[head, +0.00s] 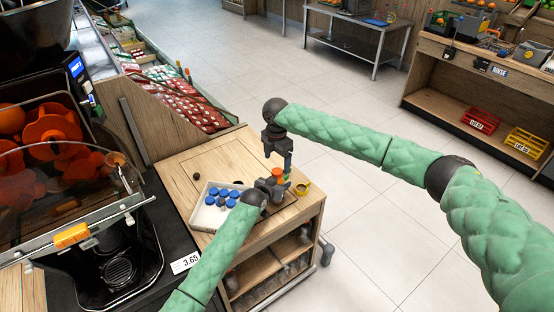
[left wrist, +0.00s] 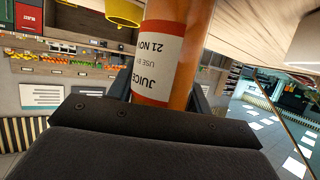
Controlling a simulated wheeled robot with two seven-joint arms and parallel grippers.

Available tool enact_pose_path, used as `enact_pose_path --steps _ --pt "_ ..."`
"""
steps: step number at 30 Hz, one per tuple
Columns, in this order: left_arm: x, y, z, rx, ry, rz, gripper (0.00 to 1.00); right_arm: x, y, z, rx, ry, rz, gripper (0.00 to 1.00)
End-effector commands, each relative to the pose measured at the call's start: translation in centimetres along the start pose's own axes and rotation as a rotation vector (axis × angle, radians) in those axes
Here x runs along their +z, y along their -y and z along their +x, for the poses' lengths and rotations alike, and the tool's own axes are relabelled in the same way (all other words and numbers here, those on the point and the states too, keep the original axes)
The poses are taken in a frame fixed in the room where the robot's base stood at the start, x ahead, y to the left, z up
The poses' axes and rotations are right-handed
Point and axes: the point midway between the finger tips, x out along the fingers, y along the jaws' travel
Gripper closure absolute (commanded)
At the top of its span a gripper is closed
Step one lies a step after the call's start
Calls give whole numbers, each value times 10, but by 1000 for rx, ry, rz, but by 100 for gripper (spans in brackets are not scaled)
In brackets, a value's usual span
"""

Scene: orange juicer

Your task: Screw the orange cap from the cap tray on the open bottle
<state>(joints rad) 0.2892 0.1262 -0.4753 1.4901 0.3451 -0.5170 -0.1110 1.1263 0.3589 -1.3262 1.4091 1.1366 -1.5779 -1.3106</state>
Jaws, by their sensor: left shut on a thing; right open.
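My left gripper (head: 272,187) is shut on the juice bottle, which fills the middle of the left wrist view (left wrist: 191,52) with its orange juice and a white and red label. In the head view an orange patch (head: 278,173) shows at the bottle's top; I cannot tell whether it is the orange cap or juice. My right gripper (head: 287,164) is open, pointing down just above and beside this patch. The white cap tray (head: 204,222) holds several blue caps (head: 222,192); I see no orange cap in it.
The tray stands on a wooden cart (head: 185,170) with a small dark round thing (head: 196,177). A yellow item (head: 303,187) lies at the cart's right edge. The juicer (head: 60,150) with oranges stands at the left. The floor right of the cart is clear.

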Motion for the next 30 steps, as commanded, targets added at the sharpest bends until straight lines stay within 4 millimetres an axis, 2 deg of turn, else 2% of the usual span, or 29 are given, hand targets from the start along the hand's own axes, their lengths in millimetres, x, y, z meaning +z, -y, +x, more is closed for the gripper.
enact_pose_path --steps 5,18,24,30 --pt "-1 0 0 0 -1 0 100 0 -1 -18 2 0 0 18" --pt "-1 0 0 0 -1 0 100 0 0 -97 0 0 0 18" --pt "-1 0 0 0 -1 0 100 1 -1 -115 0 0 0 18" --pt "-1 0 0 0 -1 0 100 0 0 -119 0 0 0 18"
